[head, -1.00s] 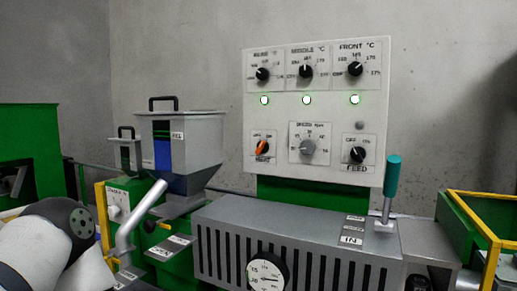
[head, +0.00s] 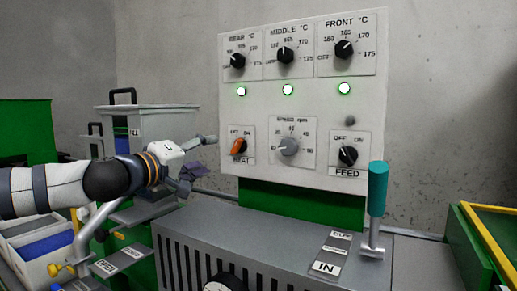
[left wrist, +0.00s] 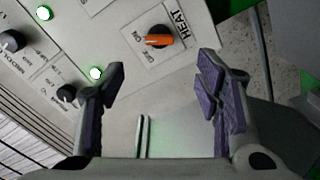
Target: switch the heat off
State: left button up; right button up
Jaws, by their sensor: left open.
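The orange HEAT knob (head: 238,147) sits at the lower left of the white control panel (head: 300,178). Its orange bar is tilted, with its upper end leaning right. In the left wrist view the knob (left wrist: 158,41) lies beyond the fingertips, roughly centred between them, and nothing touches it. My left gripper (head: 199,156) is open and empty, just left of the knob and apart from the panel. Its two purple-padded fingers (left wrist: 162,78) are spread wide in the left wrist view. My right gripper is not in view.
Three black temperature knobs, with lit green lamps (head: 288,89) below, fill the panel's top. The grey SPEED knob (head: 288,146) and black FEED knob (head: 348,155) are right of HEAT. A teal-handled lever (head: 377,190) stands lower right. A grey hopper (head: 150,120) stands behind my left arm.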

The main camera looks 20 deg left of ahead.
aim_at(235, 147)
pick_arm(q)
jog(key=w+b, duration=0.1)
jog(key=w, duration=0.2)
jog(key=w+d, duration=0.1)
jog(key=w, duration=0.3)
jog(key=w+b, duration=0.1)
jog(key=w, duration=0.3)
jog(key=shift+w+d+f+b, duration=0.1)
jog(key=shift+w+d+b, duration=0.1)
jog(key=shift+d+b, duration=0.15)
jog(key=shift+w+d, duration=0.1)
jog(key=shift+w, duration=0.2)
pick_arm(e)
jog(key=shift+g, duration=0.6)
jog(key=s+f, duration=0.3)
pick_arm(q)
jog(key=c, duration=1.2)
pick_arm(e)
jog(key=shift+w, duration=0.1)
